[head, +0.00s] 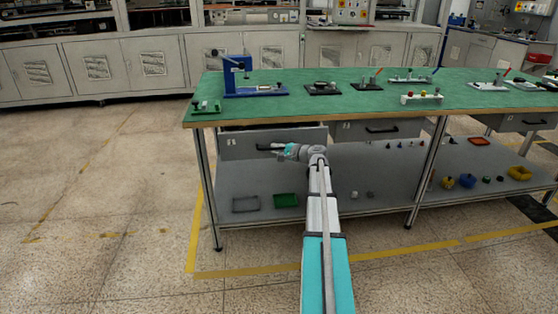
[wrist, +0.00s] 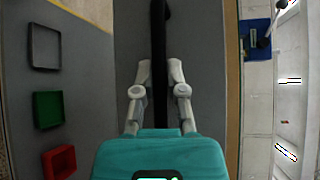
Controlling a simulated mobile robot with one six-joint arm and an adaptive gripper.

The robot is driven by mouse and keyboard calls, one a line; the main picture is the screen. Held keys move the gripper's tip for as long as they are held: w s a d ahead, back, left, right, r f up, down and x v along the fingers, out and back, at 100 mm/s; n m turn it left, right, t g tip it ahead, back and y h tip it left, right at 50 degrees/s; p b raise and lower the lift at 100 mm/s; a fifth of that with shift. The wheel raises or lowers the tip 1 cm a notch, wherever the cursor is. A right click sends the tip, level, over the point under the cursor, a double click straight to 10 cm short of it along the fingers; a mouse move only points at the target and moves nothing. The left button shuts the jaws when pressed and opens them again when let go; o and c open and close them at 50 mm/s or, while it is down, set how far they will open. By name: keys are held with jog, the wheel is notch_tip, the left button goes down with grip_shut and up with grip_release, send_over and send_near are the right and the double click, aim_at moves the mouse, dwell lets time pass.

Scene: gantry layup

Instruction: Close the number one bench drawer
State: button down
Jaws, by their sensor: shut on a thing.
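The left bench drawer (head: 240,147) stands pulled out from under the green-topped bench (head: 340,103), with a dark gap above its front. A small label shows at its left, but I cannot read it clearly. Its black bar handle (wrist: 159,25) runs up the middle of the wrist view, across the grey drawer front (wrist: 205,35). My gripper (head: 275,149) is at this handle, and in the wrist view its fingers (wrist: 160,75) lie on both sides of the bar, shut on it. Part of the handle is hidden behind my gripper in the head view.
A neighbouring drawer (head: 378,130) to the right sits flush. A blue press (head: 255,90) and small fixtures stand on the bench top. The lower shelf holds a grey tray (head: 246,204), a green tray (head: 286,200) and other parts. Floor left of the bench is clear.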

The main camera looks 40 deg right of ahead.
jog(key=w+d, duration=0.1)
jog(key=w, duration=0.1)
jog(key=w+d, duration=0.2)
jog(key=w, duration=0.1)
jog(key=w+d, duration=0.2)
jog(key=w, duration=0.1)
jog(key=shift+d, duration=0.15)
jog(key=c, duration=0.7)
grip_release()
jog(key=shift+s+a, duration=0.1)
jog(key=shift+a, duration=0.1)
jog(key=shift+s+a, duration=2.5)
jog(key=shift+s, duration=1.8)
jog(key=shift+s+a, duration=2.45)
jog(key=shift+s, duration=1.85)
jog(key=shift+s+a, duration=2.5)
jog(key=shift+s, duration=1.8)
jog(key=shift+a, duration=0.1)
